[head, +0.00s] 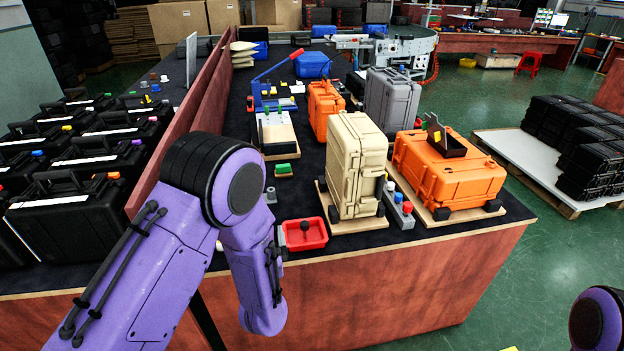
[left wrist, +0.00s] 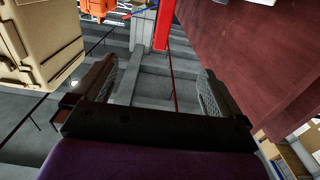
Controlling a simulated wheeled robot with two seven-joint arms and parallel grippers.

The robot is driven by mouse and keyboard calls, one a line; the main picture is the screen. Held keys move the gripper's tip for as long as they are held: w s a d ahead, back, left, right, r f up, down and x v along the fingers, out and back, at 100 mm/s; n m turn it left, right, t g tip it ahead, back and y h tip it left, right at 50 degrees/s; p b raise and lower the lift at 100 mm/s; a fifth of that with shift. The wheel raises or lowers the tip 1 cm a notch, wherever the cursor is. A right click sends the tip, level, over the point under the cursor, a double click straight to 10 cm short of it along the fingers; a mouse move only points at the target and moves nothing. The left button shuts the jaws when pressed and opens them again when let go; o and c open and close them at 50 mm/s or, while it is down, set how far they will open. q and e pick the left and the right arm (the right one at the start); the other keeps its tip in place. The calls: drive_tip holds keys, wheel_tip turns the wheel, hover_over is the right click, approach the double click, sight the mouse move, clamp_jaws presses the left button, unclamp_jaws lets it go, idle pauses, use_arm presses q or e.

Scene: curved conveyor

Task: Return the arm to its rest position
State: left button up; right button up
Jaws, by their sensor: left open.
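My left arm (head: 262,270) comes in from the left in the head view, bent, with its forearm pointing down in front of the table's front panel. Its gripper is hidden in that view. In the left wrist view my left gripper (left wrist: 155,88) is open, with nothing between its two dark fingers. A tan case lies to the left in that view (left wrist: 45,45), apart from the fingers; a tan case (head: 358,165) stands upright on a board in the head view. Part of my right arm (head: 598,322) shows at the lower right; its gripper is out of view.
The table (head: 400,285) has a reddish front panel close to my left forearm. A red tray (head: 304,235) and an orange case (head: 452,172) are near its front edge. Several black cases (head: 75,205) stand left of a reddish divider.

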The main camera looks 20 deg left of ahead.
use_arm(q)
drive_tip(key=s+d+f+g+h, duration=0.2)
drive_tip(key=s+f+g+h, duration=0.4)
drive_tip(key=s+f, duration=0.8)
drive_tip(key=s+f+g, duration=0.3)
drive_tip(key=s+f, duration=0.1)
drive_tip(key=s, duration=0.3)
drive_tip(key=s+f+g, duration=0.3)
drive_tip(key=s+f, duration=0.2)
drive_tip(key=s, duration=0.3)
drive_tip(key=shift+s+a+f+n, duration=0.2)
drive_tip(key=shift+a+n, duration=0.1)
drive_tip(key=shift+a, duration=0.15)
